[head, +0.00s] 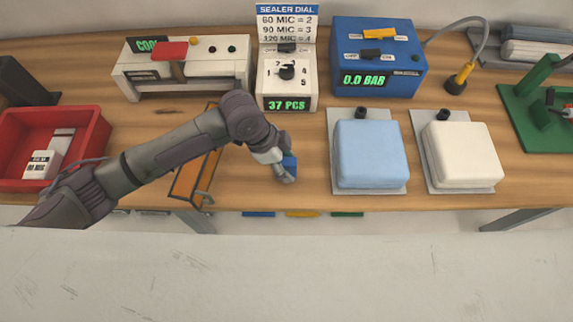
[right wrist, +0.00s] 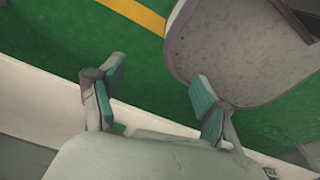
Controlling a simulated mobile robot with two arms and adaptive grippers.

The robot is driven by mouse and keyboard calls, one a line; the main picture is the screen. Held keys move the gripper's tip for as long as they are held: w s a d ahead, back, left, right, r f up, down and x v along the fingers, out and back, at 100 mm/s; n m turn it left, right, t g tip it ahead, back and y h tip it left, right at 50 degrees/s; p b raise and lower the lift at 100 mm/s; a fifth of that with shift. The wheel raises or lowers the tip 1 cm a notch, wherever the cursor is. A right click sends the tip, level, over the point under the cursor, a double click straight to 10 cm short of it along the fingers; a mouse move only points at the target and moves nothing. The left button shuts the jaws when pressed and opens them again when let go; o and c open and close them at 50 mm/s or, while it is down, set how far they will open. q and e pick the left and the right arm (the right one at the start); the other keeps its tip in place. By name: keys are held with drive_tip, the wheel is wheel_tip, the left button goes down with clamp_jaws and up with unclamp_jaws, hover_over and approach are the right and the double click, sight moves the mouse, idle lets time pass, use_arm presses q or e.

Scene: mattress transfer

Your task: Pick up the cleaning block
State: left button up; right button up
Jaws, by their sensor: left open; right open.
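My left gripper (head: 285,170) reaches over the wooden table, between the orange-framed tray and the light blue pad. A small blue block-like piece (head: 290,162) shows at its fingers. I cannot tell whether this is the cleaning block or part of the gripper, nor whether it touches the table. The left gripper is open. My right gripper (right wrist: 155,98) shows in the right wrist view, open with teal finger pads and nothing between them. It is not in the head view. I see no other thing that is clearly the cleaning block.
A red bin (head: 95,150) stands at the left, the orange-framed tray (head: 185,180) under my left arm. The dial box (head: 303,100) and blue pump box (head: 345,85) stand behind. The light blue pad (head: 370,155) and white pad (head: 462,155) lie right. Bare table (head: 235,185) surrounds the gripper.

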sight(290, 170)
use_arm(q)
drive_tip(key=shift+x, duration=1.25)
drive_tip(key=shift+f, duration=0.35)
drive_tip(key=shift+d, duration=0.1)
drive_tip(key=c, duration=1.1)
clamp_jaws()
use_arm(e)
drive_tip(key=shift+s+r, duration=0.3)
drive_tip(key=shift+s, duration=0.5)
